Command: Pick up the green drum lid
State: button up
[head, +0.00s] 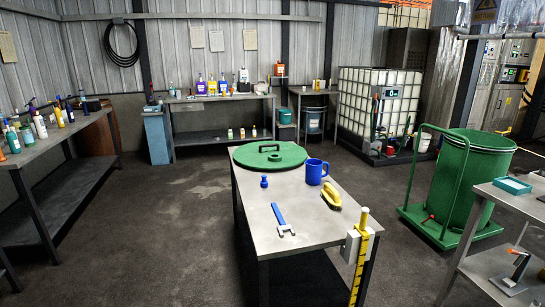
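The green drum lid (269,156) is round and flat, with a dark handle on its top. It lies at the far end of the metal table (283,202) in the middle of the head view. Part of its edge reaches the table's far and left sides. A blue mug (315,172) stands close to its right front edge. A small blue object (264,181) stands in front of it. My gripper is not in view.
A blue spanner (281,220) and a yellow-handled brush (331,194) lie on the same table. A yellow tool hangs at its front corner. A green drum (468,180) stands on a trolley at right. Floor is clear left of the table.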

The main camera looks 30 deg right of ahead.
aim_at(264, 154)
jog(key=i+j+u, duration=0.1)
jog(key=i+u, duration=0.35)
jog(key=i, duration=0.2)
jog(key=i+j+u, duration=0.15)
jog(key=i, duration=0.95)
jog(key=i+j+u, duration=0.1)
jog(key=i, duration=1.05)
jog(key=i+l+z, duration=0.15)
jog(key=i+z, duration=0.25)
jog(key=i, duration=0.25)
jog(key=i+z, duration=0.4)
jog(key=i, duration=0.2)
jog(key=i+j+z, duration=0.45)
jog(key=i, duration=0.15)
jog(key=i+l, duration=0.05)
jog(key=l, duration=0.05)
